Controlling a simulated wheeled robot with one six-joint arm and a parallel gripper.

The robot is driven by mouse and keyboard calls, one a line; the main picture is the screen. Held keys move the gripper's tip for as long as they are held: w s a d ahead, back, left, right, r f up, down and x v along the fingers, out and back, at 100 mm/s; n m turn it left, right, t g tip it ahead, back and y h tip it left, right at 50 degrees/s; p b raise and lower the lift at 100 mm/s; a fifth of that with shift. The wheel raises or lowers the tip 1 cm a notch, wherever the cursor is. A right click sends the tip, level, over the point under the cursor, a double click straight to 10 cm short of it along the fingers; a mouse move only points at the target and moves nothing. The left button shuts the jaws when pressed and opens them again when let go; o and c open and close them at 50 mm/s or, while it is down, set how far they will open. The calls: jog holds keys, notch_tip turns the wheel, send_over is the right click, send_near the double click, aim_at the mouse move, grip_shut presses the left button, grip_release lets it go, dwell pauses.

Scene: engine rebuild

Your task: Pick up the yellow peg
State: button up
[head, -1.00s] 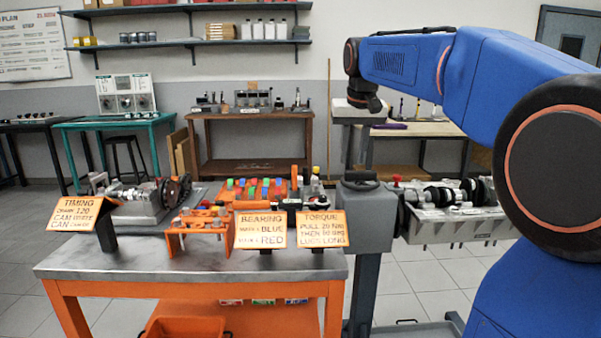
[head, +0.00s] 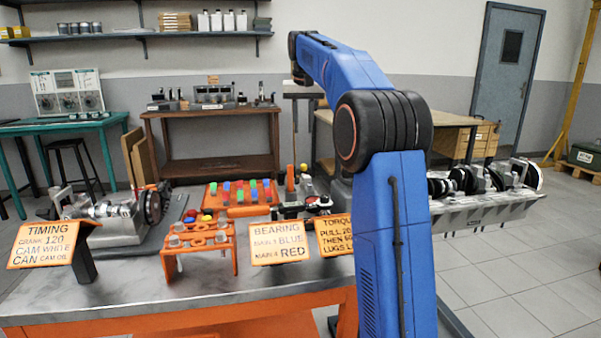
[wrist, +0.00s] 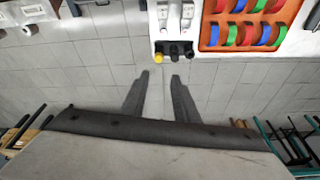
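The yellow peg shows as a small yellow round end (wrist: 159,47) in the wrist view, beside dark round ends at the edge of a pale block (wrist: 182,22). In the head view a small yellow top (head: 303,169) stands at the back of the orange bench, left of my arm. My gripper (wrist: 160,77) is open and empty in the wrist view. Its fingertips point toward the yellow end and appear short of it. I cannot make out the fingers clearly in the head view.
An orange tray of red, green and blue pieces (wrist: 207,34) lies right of the pale block. On the bench (head: 130,291) stand an orange rack (head: 198,237) and sign cards (head: 277,243). An engine assembly (head: 485,207) is right of my arm.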

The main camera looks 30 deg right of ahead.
send_over(304, 165)
jog(key=s+a, duration=0.1)
notch_tip(304, 165, down, 10)
jog(key=shift+x, duration=2.45)
jog(key=shift+s+d, duration=0.1)
jog(key=shift+d, duration=0.05)
grip_shut()
